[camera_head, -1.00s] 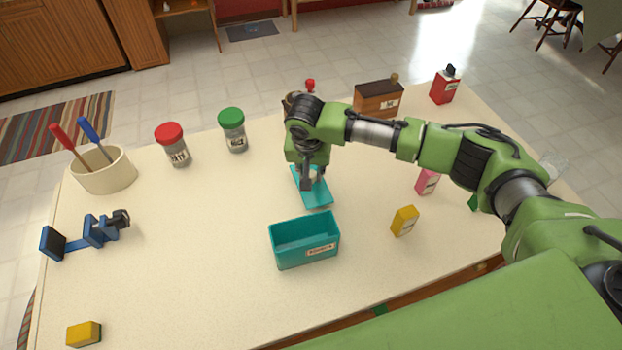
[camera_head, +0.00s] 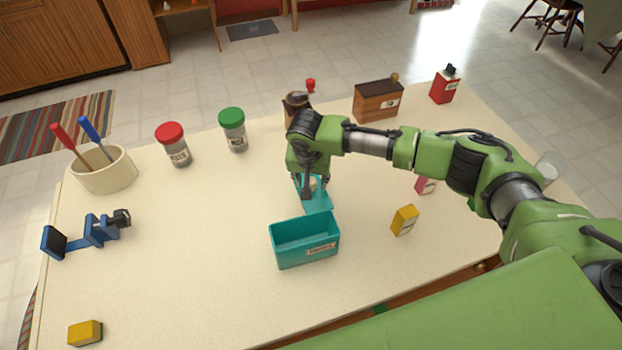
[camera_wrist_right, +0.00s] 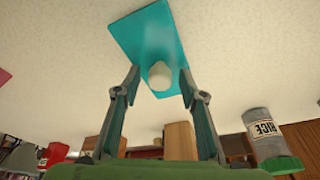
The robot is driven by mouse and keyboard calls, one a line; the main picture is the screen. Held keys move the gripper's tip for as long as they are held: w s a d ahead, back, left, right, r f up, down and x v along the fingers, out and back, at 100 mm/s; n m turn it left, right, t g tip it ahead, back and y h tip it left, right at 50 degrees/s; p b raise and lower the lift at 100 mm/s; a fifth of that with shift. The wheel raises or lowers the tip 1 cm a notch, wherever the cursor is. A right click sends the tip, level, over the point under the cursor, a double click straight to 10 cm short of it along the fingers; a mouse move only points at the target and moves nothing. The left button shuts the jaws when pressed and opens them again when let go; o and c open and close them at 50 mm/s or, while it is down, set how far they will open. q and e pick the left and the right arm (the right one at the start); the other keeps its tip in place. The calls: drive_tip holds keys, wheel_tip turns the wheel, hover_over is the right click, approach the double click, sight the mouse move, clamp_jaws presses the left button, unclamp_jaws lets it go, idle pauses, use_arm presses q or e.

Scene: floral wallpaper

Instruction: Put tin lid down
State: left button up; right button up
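The teal tin lid (camera_head: 319,204) lies on or very close to the table behind the open teal tin (camera_head: 306,243). In the right wrist view the lid (camera_wrist_right: 145,35) shows its flat top and a pale round knob (camera_wrist_right: 160,77). My right gripper (camera_head: 309,189) is over the lid. In the wrist view its fingers (camera_wrist_right: 160,72) are spread on either side of the knob, with a gap on each side. The gripper and wrist hide part of the lid in the head view. My left gripper is not in view.
A yellow box (camera_head: 404,220) stands right of the tin, with a pink box (camera_head: 426,184) beyond. Jars with red (camera_head: 174,145) and green (camera_head: 233,130) lids stand at the back left. A wooden box (camera_head: 378,101) is behind my arm.

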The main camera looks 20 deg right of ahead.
drive_tip(key=b+v, duration=0.1)
drive_tip(key=v, duration=1.1)
drive_tip(key=shift+r, duration=0.2)
